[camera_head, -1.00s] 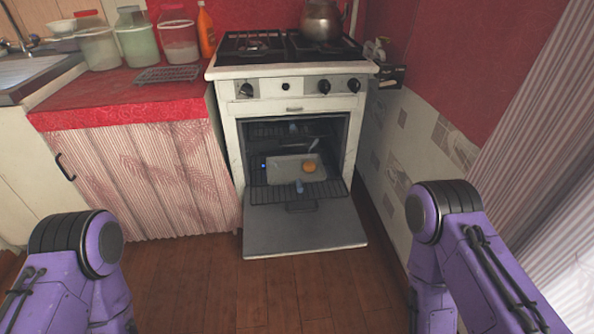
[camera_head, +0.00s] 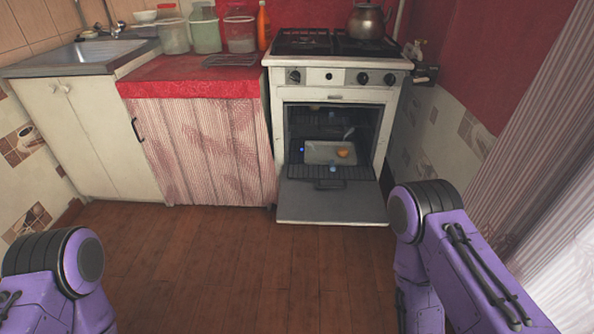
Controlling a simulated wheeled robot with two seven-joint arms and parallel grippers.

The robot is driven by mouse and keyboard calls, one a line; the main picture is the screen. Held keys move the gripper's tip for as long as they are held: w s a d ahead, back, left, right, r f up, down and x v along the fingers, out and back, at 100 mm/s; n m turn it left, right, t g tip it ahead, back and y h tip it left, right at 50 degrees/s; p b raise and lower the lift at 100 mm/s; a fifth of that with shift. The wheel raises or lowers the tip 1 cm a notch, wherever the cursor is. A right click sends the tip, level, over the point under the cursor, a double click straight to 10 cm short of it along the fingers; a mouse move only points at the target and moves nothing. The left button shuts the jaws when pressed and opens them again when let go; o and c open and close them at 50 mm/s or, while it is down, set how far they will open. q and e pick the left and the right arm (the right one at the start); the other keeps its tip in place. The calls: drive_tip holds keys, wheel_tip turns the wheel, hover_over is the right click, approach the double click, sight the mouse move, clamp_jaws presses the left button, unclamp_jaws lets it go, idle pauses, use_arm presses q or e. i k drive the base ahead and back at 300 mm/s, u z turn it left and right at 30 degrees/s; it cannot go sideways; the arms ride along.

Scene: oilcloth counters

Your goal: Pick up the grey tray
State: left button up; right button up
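A grey tray (camera_head: 318,158) sits on the pulled-out lower rack inside the open oven, with a small orange item (camera_head: 345,153) on its right part. A small blue spot shows at its left end. The oven door (camera_head: 330,205) hangs down open in front of it. Both my purple arms reach in from the bottom corners, well short of the oven. Neither gripper shows in the view, so I cannot see their fingers.
The white stove (camera_head: 335,75) carries a kettle (camera_head: 368,20). A red-topped counter (camera_head: 190,80) with jars, an orange bottle (camera_head: 264,25) and a dark rack (camera_head: 231,60) stands left. A sink (camera_head: 90,52) is farther left. The wooden floor (camera_head: 230,260) before the stove is clear.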

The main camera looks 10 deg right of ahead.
sight(325, 154)
drive_tip(key=u, duration=0.3)
drive_tip(key=k, duration=0.6)
drive_tip(key=z, duration=0.8)
drive_tip(key=i, duration=0.7)
drive_tip(key=z, duration=0.5)
drive_tip(key=i, duration=0.85)
drive_tip(key=u, duration=0.45)
